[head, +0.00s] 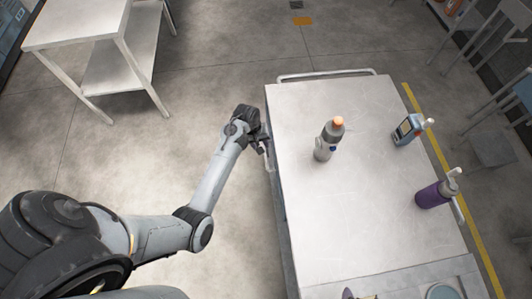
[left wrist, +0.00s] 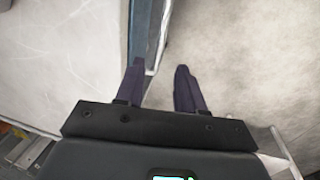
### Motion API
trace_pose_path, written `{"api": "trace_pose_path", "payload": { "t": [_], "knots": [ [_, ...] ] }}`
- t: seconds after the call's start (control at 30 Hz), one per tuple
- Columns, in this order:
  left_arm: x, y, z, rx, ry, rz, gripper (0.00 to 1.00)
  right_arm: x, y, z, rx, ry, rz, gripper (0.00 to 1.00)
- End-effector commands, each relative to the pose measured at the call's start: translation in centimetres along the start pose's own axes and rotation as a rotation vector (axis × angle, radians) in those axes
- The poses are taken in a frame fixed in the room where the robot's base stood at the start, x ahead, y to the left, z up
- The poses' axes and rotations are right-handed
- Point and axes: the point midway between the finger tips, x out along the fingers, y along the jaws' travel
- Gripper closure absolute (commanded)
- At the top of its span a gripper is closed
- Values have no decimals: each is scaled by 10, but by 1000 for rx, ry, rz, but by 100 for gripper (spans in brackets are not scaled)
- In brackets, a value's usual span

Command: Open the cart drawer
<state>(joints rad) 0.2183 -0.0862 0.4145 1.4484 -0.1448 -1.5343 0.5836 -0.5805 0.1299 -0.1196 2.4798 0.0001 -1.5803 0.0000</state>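The cart (head: 385,225) is a pale metal table, its left side seen steeply from above in the head view. A thin pale handle (head: 268,156) stands off that side. In the left wrist view the cart's blue-grey side (left wrist: 143,30) runs down the middle, with the handle (left wrist: 161,45) along it. My left gripper (head: 266,143) is beside the cart's left edge. In the left wrist view its two dark fingers (left wrist: 160,82) are apart, with the handle's near end reaching the gap between them. I cannot tell whether they touch it. The drawer front is mostly hidden. My right gripper is out of view.
On the cart top stand a grey bottle with an orange cap (head: 328,140), a blue-grey device or bottle (head: 408,130) and a purple pump bottle (head: 436,192). A white side table (head: 100,22) stands upper left. The floor left of the cart is clear.

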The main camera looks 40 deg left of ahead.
Motion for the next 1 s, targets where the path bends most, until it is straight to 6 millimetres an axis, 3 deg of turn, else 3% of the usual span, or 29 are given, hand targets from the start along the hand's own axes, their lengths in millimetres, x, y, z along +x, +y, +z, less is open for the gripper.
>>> {"api": "trace_pose_path", "payload": {
  "t": [0.5,0.7,1.0],
  "knots": [
    [78,-1,1,1,-2,-1,62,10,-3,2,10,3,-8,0],
    [90,-1,0,-1,0,-1,62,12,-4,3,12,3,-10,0],
    [93,-1,1,-1,-1,-1,62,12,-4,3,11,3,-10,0]
  ]
}}
